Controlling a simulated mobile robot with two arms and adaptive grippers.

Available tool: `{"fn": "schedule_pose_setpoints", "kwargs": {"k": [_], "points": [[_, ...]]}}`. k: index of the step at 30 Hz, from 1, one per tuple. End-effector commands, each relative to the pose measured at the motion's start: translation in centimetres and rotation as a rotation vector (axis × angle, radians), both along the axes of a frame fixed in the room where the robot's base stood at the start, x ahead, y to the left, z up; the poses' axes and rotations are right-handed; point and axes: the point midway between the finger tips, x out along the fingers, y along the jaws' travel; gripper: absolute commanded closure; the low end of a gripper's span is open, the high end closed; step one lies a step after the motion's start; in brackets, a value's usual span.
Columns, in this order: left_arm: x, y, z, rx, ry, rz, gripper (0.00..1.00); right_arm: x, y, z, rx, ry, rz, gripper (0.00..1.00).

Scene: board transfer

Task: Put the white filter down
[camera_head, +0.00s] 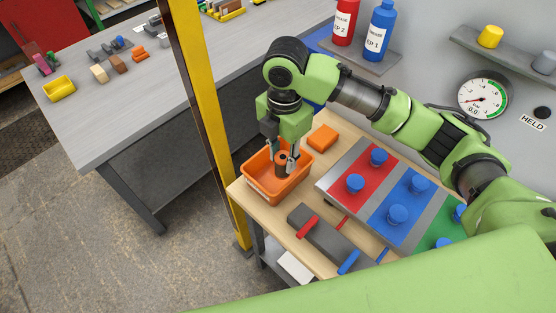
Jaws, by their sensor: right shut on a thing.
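My right gripper (283,157) points down into an orange tray (262,190) at the near left corner of the wooden bench. It is shut on a dark, brownish round piece (282,170), held upright between the fingers inside the tray. I cannot tell whether the piece touches the tray floor. I cannot make out a white filter; the held piece does not look white here. My left gripper is not in view.
An orange block (322,138) lies behind the tray. Right of it is a board with red (372,186), blue (395,222) and green panels bearing blue knobs. A dark grey block (328,238) with red and blue handles lies in front. A yellow post (200,100) stands left.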

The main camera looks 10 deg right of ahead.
Motion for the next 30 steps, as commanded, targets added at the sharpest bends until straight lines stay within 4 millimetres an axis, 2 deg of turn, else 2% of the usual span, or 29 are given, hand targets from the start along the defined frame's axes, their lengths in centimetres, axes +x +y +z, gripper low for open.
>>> {"fn": "schedule_pose_setpoints", "kwargs": {"k": [3, 7, 14, 19, 30], "points": [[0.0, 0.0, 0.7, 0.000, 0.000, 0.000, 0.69, 1.7, 0.2, -2.2, -0.002, 0.006, -0.002, 0.95], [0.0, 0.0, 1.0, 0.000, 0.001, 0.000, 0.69, 2.9, 0.3, -3.8, -0.001, 0.004, 0.000, 0.95], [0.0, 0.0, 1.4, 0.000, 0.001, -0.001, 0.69, 3.9, 0.3, -5.2, -0.003, 0.005, -0.001, 0.95], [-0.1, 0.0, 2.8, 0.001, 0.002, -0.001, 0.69, 3.8, 0.3, -7.4, -0.003, 0.004, 0.001, 0.95], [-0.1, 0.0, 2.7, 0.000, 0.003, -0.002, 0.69, 3.8, 0.3, -8.2, -0.002, 0.002, 0.001, 0.95]]}}
